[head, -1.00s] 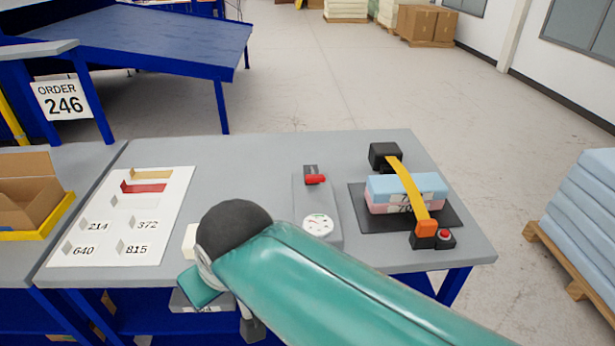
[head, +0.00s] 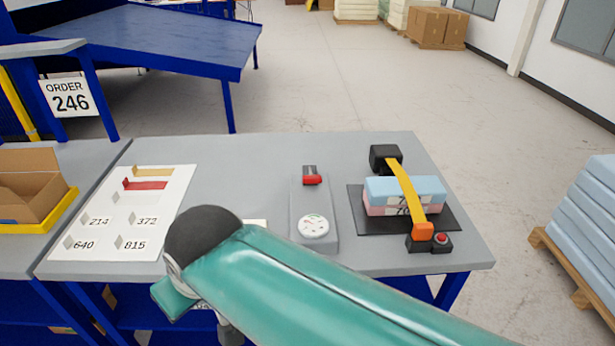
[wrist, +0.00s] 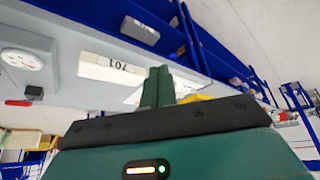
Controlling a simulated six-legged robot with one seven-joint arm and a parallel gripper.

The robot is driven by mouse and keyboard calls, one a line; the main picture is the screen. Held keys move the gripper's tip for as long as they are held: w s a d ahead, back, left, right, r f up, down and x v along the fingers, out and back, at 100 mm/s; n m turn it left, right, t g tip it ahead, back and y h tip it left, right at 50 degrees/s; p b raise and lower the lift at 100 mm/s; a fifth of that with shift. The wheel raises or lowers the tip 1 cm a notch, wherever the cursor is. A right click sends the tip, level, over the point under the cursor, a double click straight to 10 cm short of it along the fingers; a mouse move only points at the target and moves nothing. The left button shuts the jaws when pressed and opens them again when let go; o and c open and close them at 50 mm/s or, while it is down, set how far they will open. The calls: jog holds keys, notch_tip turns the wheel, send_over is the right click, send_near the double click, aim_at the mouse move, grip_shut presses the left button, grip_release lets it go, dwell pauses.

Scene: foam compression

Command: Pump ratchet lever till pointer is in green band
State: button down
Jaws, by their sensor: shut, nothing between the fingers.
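The red ratchet lever (head: 312,179) sits at the far end of a grey housing (head: 314,203) on the table. A round white gauge (head: 314,226) is at its near end, with a green band; the pointer is too small to read surely. In the wrist view the gauge (wrist: 21,60) and red lever (wrist: 18,103) are at the left edge. My gripper (wrist: 158,85) is shut and empty in the wrist view, apart from the lever. Blue and pink foam (head: 405,188) lies under a yellow strap (head: 408,190) to the right.
A red button (head: 442,239) is beside the orange strap end (head: 423,231). A white numbered board (head: 160,185) lies at left, near a cardboard box (head: 30,190). A 701 card (wrist: 115,68) shows in the wrist view.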

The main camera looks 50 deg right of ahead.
jog(key=w+d+r+n+g+h, duration=0.15)
jog(key=w+d+r, duration=0.25)
jog(key=w+d, duration=0.4)
jog(key=n+g+y, duration=0.2)
jog(key=n+y, duration=0.1)
jog(key=n, duration=0.2)
send_near(314, 177)
jog(key=shift+s+r+m, duration=0.2)
jog(key=shift+r+m, duration=0.05)
jog(key=shift+f, duration=0.1)
jog(key=shift+x, duration=3.45)
jog(key=shift+w, duration=0.2)
